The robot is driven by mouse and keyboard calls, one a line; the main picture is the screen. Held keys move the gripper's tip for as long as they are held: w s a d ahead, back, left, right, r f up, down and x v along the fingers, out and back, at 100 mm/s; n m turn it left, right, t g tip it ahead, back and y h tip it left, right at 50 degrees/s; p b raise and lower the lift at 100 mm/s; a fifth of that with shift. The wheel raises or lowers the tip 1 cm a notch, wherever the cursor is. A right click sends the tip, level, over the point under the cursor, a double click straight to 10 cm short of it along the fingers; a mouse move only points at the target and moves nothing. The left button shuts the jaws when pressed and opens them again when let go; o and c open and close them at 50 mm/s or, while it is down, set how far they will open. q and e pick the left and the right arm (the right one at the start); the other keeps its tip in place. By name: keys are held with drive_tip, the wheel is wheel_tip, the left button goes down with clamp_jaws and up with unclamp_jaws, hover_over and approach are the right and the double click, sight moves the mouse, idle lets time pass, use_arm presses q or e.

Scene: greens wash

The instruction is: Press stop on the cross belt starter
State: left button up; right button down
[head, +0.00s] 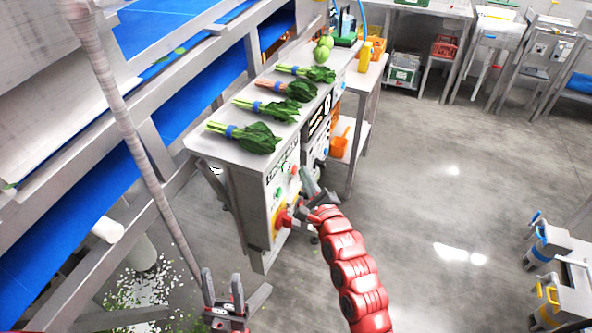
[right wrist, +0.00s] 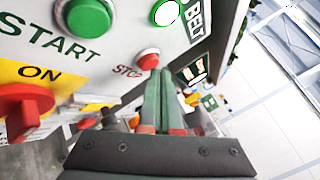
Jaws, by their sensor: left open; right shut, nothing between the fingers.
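The starter panel (right wrist: 110,45) fills the upper left of the right wrist view, with BELT, START, STOP and ON lettering. Its red stop button (right wrist: 148,60) is right at the fingertips of my right gripper (right wrist: 160,74). I cannot tell whether they touch it. The right gripper is shut and empty. The green start button (right wrist: 88,17) is left of the stop button. In the head view the starter box (head: 258,205) is below the bench top, and my right gripper (head: 308,184) is at its panel. My left gripper (head: 222,293) is open and empty, low at the bottom.
A red rotary switch (right wrist: 25,110) on a yellow plate is below the start button. Bunches of greens (head: 245,136) lie on the bench top (head: 215,150). A blue belt (head: 60,220) is at left. Open floor (head: 450,190) is at right.

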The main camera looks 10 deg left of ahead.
drive_tip(key=shift+w+a, duration=0.1)
drive_tip(key=shift+a, duration=0.3)
idle(0.6)
drive_tip(key=shift+d, duration=0.15)
drive_tip(key=shift+s+d+b, duration=0.25)
drive_tip(key=shift+d+b, duration=0.25)
drive_tip(key=shift+d, duration=0.15)
drive_tip(key=d+b, duration=0.1)
drive_tip(key=s+d, duration=0.1)
drive_tip(key=d, duration=0.1)
drive_tip(key=d+b, duration=0.1)
drive_tip(key=shift+s+d+b, duration=0.25)
drive_tip(key=shift+d+b, duration=0.05)
drive_tip(key=shift+d, duration=0.1)
